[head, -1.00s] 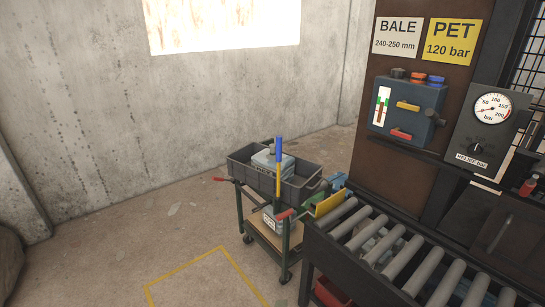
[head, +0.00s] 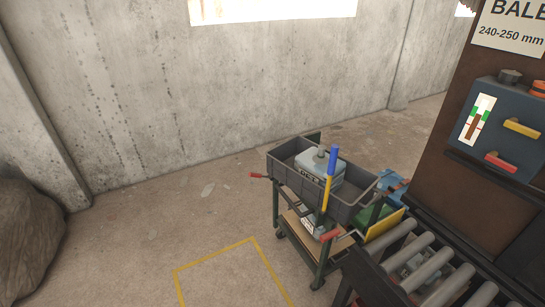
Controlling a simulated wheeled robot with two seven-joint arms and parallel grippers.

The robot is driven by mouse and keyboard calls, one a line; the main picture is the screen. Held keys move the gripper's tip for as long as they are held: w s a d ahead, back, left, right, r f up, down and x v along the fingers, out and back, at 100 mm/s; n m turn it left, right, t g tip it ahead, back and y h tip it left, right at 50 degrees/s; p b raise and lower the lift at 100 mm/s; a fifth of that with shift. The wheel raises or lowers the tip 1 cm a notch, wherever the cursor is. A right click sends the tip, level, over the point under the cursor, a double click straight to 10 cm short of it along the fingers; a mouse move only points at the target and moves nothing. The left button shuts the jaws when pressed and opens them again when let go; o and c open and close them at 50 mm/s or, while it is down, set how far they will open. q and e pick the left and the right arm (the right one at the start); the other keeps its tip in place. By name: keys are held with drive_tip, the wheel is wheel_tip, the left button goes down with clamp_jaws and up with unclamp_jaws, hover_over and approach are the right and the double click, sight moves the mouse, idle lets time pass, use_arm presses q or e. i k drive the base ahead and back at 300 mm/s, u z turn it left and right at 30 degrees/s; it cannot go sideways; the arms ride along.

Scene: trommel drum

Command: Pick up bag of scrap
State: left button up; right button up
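A large dark grey-brown rounded lump (head: 30,235) stands on the floor at the left edge, cut off by the frame. It may be a bag, but I cannot tell whether it is the bag of scrap. No other bag is clear in view. Neither of my grippers is in view.
A blue and yellow pole (head: 329,180) stands at the cart. A roller conveyor (head: 425,262) is at lower right. Bare floor with a yellow outline (head: 212,255) lies left of the cart.

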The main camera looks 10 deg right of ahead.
sight(312, 162)
drive_tip(key=u, duration=0.15)
drive_tip(key=i, duration=1.25)
drive_tip(key=z, duration=0.1)
